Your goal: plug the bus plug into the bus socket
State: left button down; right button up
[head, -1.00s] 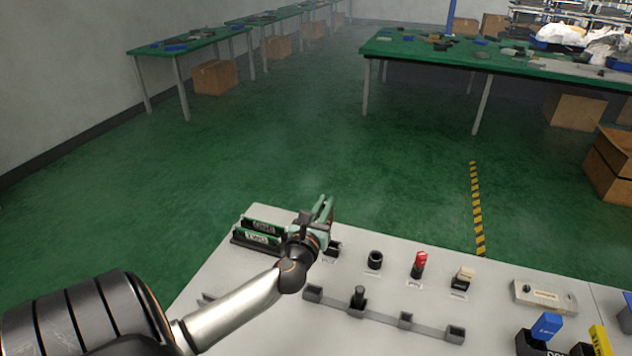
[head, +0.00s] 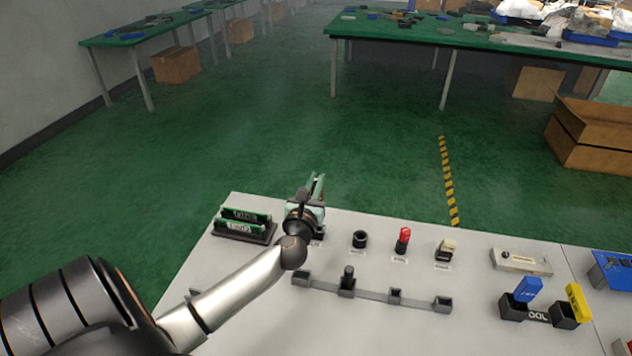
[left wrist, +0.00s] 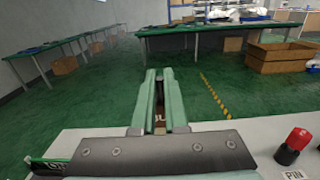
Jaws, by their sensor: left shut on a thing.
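My left gripper (head: 314,187) is over the back left part of the light grey panel, its fingers pointing away. In the left wrist view the gripper (left wrist: 159,74) is shut on a narrow dark piece, taken to be the bus plug (left wrist: 159,93), mostly hidden between the pale green fingers. Lettering like "BU" shows low between them. A small dark fitting (head: 319,238) with a label at its front, perhaps the bus socket, is largely hidden by the gripper. I cannot tell whether plug and fitting touch. My right gripper is not in view.
Green boards in a black holder (head: 245,226) stand left of the gripper. To its right are a black round fitting (head: 360,239), a red-topped piece (head: 403,239) and a beige-topped piece (head: 446,249). A slotted rail (head: 372,293) with a black peg (head: 347,277) lies in front.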

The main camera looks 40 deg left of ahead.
pick_arm(q)
jog(key=shift+f+b, duration=2.35)
jog(key=shift+f, duration=0.6)
jog(key=shift+p, duration=0.35)
jog(key=shift+f+b, duration=1.95)
jog(key=shift+f, duration=0.2)
jog(key=c, duration=1)
grip_release()
jog(key=shift+o, duration=0.7)
